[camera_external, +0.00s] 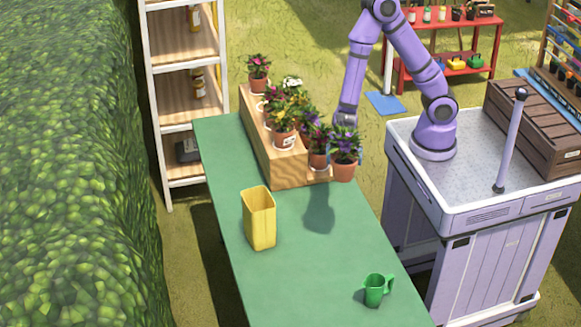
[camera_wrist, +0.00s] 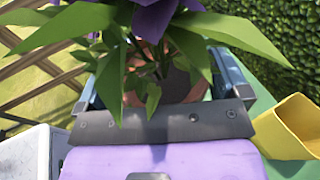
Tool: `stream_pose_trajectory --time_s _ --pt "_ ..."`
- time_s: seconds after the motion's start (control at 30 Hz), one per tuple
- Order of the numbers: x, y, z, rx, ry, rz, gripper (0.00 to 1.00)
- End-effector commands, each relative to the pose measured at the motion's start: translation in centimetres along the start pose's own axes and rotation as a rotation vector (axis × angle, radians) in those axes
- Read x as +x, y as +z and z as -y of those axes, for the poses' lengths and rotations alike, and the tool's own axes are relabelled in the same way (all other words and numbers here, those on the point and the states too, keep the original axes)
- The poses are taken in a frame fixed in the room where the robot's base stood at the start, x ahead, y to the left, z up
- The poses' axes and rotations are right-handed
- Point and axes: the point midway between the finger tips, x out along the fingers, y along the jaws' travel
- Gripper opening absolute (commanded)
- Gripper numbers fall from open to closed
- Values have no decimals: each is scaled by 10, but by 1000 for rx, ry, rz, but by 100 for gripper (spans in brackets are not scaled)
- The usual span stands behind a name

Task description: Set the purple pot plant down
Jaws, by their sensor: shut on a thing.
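The purple pot plant (camera_external: 345,147) has purple flowers, green leaves and a terracotta pot. In the external view it hangs beside the near right end of a wooden stand, and a shadow falls on the table below it. My gripper (camera_external: 344,124) reaches down to it from above, its fingertips hidden by leaves. In the wrist view the pot (camera_wrist: 185,84) sits between the two blue-grey fingers of my gripper (camera_wrist: 158,82), with leaves and purple petals (camera_wrist: 153,18) covering much of it. The green table (camera_external: 300,280) lies below.
The wooden stand (camera_external: 296,175) holds several other potted flowers. A yellow container (camera_external: 259,220) and a green mug (camera_external: 376,290) stand on the table. Free tabletop lies between the stand, the container and the mug. A hedge (camera_external: 70,180) and a shelf (camera_external: 158,110) are at the left.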

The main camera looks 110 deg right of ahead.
Motion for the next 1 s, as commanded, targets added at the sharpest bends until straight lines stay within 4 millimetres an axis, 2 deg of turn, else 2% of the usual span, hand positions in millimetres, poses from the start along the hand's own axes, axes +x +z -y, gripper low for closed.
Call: stream_pose_trajectory --time_s 0.03,0.1,0.37,0.77,1.0 --pt "11 2 -15 -5 34 -1 56" --pt "22 3 -32 -9 67 -3 56" --pt "49 7 -80 -25 162 -8 56" --pt "56 -50 -76 -18 156 -8 56" --pt "64 -106 -77 -17 156 -9 56"
